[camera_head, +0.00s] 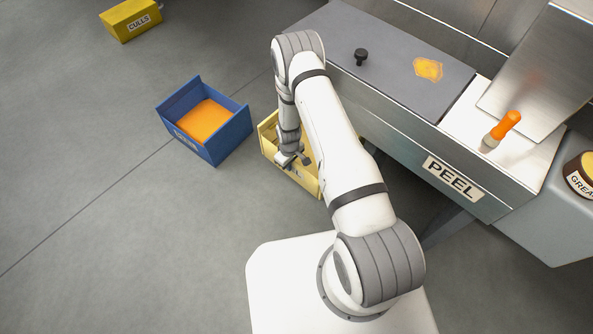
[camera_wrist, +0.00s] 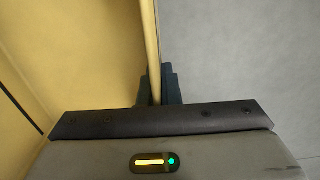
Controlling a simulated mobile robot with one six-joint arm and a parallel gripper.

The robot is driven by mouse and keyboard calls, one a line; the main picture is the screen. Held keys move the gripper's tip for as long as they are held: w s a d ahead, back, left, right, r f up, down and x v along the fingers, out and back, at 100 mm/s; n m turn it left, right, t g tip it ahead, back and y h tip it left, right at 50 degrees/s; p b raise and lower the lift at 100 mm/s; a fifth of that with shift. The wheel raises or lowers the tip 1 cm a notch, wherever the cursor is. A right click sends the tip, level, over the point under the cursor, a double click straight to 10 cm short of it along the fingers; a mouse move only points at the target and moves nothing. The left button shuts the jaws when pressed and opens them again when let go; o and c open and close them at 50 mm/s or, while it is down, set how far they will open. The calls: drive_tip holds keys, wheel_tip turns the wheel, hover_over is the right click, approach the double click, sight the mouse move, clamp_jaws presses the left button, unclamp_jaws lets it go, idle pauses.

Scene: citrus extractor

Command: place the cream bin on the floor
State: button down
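The cream bin (camera_head: 268,143) is a pale yellow open box beside the grey machine, partly covered by my arm. A label on its near wall is mostly covered. My gripper (camera_head: 291,161) is at that near wall, pointing down. In the wrist view, the bin's wall (camera_wrist: 152,45) runs between the dark fingertips (camera_wrist: 158,86), which sit close against both sides, so it looks shut on the rim. The bin's inside (camera_wrist: 75,60) fills the left of that view. Whether the bin's base touches the floor (camera_head: 110,200) is hidden.
A blue bin (camera_head: 228,137) with orange contents stands just left of the cream bin. A yellow CULLS bin (camera_head: 130,20) is at the far left. The machine with a PEEL sign (camera_head: 452,178) borders the right. Grey floor at left is clear.

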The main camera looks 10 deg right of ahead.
sight(291, 176)
wheel_tip(291, 176, down, 7)
drive_tip(key=shift+w+d+r+b, duration=0.1)
drive_tip(key=shift+d+b, duration=0.05)
drive_tip(key=shift+b, duration=1)
drive_tip(key=shift+f, duration=0.3)
drive_tip(key=c, duration=1.6)
unclamp_jaws()
drive_tip(key=shift+r, duration=0.1)
drive_tip(key=shift+c, duration=0.2)
wheel_tip(291, 176, up, 12)
drive_tip(key=p, duration=0.4)
drive_tip(key=shift+r, duration=0.15)
